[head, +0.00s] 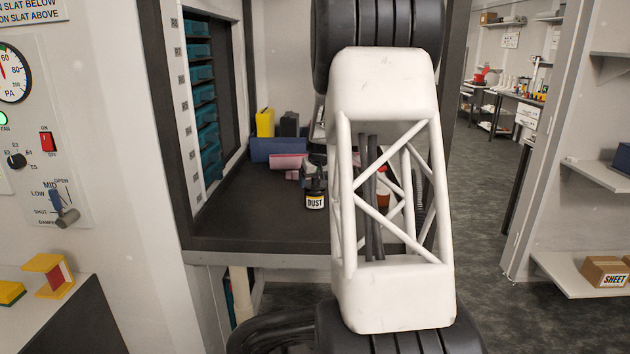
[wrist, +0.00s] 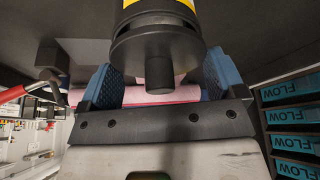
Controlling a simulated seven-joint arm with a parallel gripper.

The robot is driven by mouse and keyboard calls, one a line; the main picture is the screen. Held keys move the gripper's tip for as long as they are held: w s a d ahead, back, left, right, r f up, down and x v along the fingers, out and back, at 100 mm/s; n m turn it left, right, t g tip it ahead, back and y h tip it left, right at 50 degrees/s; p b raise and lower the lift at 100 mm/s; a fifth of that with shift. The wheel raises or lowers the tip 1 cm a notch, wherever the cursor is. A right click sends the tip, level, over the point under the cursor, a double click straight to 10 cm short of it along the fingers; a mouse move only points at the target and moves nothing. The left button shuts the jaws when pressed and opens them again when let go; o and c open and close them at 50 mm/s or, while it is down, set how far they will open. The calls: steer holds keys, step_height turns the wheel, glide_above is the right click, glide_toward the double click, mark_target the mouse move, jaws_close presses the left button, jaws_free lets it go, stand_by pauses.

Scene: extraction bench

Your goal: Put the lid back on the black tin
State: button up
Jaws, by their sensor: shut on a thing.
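The black tin (head: 315,200), with a yellow DUST label, stands on the dark bench top in the head view, just left of my arm. In the wrist view the tin's yellow band (wrist: 183,5) shows at the top edge. A black round lid (wrist: 158,48) with a short knob is between the blue fingers of my gripper (wrist: 162,82), which is shut on it. The lid is in line with the tin and very close to it. I cannot tell whether they touch. In the head view my arm hides most of the gripper.
A pink roll (head: 287,161), a blue box (head: 277,149) and a yellow block (head: 265,122) lie behind the tin. Blue drawers (head: 207,115) line the left wall. An orange-red pot (head: 383,201) shows through my arm's frame. The bench front left of the tin is clear.

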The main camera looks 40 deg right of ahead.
stand_by(0.8)
steer(key=o, duration=0.6)
steer(key=shift+r, duration=0.1)
steer(key=shift+r, duration=3.4)
jaws_close()
